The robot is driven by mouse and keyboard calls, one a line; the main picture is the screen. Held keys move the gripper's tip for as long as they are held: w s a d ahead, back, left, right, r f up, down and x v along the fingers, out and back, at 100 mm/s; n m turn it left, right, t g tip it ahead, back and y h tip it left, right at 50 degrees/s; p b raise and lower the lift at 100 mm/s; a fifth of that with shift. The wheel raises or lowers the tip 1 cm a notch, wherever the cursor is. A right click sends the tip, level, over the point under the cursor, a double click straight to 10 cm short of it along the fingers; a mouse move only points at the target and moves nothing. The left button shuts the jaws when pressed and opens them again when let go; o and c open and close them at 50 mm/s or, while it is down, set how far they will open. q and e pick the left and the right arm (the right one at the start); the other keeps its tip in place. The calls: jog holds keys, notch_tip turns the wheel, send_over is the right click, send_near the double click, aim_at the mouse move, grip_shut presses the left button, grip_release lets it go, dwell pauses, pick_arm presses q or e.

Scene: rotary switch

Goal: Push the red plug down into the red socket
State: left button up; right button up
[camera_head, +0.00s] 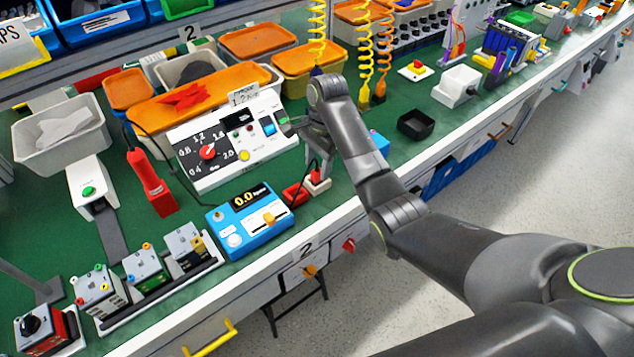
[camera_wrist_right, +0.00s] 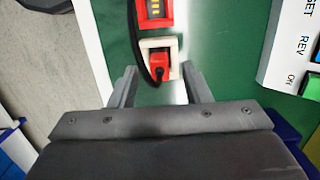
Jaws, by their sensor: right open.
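The red plug (camera_wrist_right: 159,68) with its black cord is at the white-framed socket (camera_wrist_right: 146,43), which has a red inside, in the right wrist view. I cannot tell how deep the plug sits. In the head view the plug (camera_head: 315,177) is small, near the table's front edge, below my right gripper (camera_head: 317,158). In the wrist view my right gripper (camera_wrist_right: 161,78) is open, its two fingers apart on either side of the plug with nothing between them held. My left gripper is not in view.
A black tray (camera_head: 416,124) lies to the right on the green table.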

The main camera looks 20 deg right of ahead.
notch_tip(320, 180, down, 2)
jog(key=shift+a, duration=0.1)
grip_shut()
jog(key=shift+s, duration=0.1)
jog(key=shift+r, duration=0.1)
